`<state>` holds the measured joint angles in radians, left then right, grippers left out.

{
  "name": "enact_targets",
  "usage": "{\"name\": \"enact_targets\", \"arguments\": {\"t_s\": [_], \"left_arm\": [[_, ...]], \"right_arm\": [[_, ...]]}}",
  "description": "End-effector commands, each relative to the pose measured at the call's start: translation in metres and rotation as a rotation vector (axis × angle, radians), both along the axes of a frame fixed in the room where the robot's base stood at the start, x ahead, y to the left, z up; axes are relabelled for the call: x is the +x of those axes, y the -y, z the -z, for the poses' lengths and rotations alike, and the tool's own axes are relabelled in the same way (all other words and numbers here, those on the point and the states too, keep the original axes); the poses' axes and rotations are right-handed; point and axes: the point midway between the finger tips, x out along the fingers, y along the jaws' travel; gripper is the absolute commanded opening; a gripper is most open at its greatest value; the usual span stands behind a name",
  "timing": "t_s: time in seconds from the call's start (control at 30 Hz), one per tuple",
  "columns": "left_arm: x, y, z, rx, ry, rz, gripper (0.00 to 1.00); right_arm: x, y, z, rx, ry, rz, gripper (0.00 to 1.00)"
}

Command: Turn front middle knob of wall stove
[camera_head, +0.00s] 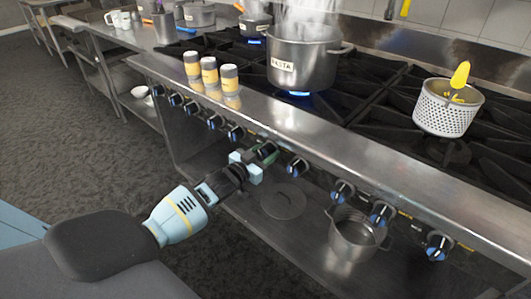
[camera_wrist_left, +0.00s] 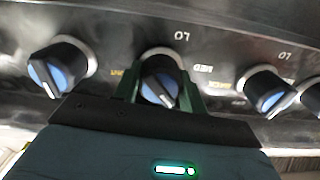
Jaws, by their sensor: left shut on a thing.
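The wall stove (camera_head: 330,140) has a row of black knobs with blue faces along its steel front. My left gripper (camera_head: 262,156) is at the front panel, shut on a knob near the middle of the row. In the left wrist view this knob (camera_wrist_left: 160,82) sits between the two green fingers of the left gripper (camera_wrist_left: 160,92), its pointer tilted. In the head view the gripper mostly hides that knob. A neighbouring knob (camera_head: 298,166) is just to the right, and another knob (camera_head: 236,132) is to the left. My right gripper is not in view.
A steaming pasta pot (camera_head: 300,62) stands on a lit burner. A perforated strainer (camera_head: 446,108) with a yellow utensil stands at the right. Three shakers (camera_head: 210,72) stand on the stove's front ledge. A pot (camera_head: 354,238) and a round lid (camera_head: 283,200) sit on the lower shelf.

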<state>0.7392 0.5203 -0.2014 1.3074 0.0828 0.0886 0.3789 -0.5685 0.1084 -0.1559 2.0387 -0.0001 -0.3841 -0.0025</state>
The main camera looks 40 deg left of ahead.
Motion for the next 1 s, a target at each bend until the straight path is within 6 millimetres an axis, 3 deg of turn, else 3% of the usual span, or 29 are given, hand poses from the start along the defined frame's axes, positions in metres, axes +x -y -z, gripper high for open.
{"name": "enact_targets", "arguments": {"t_s": [0.37,1.0], "left_arm": [[-0.0001,0.0001,-0.0001,0.11,0.009,0.0,0.19],[-0.0003,0.0007,0.0008,0.582,0.046,0.0,0.19]], "right_arm": [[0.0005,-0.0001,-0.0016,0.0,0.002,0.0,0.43],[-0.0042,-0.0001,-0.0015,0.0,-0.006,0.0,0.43]]}}
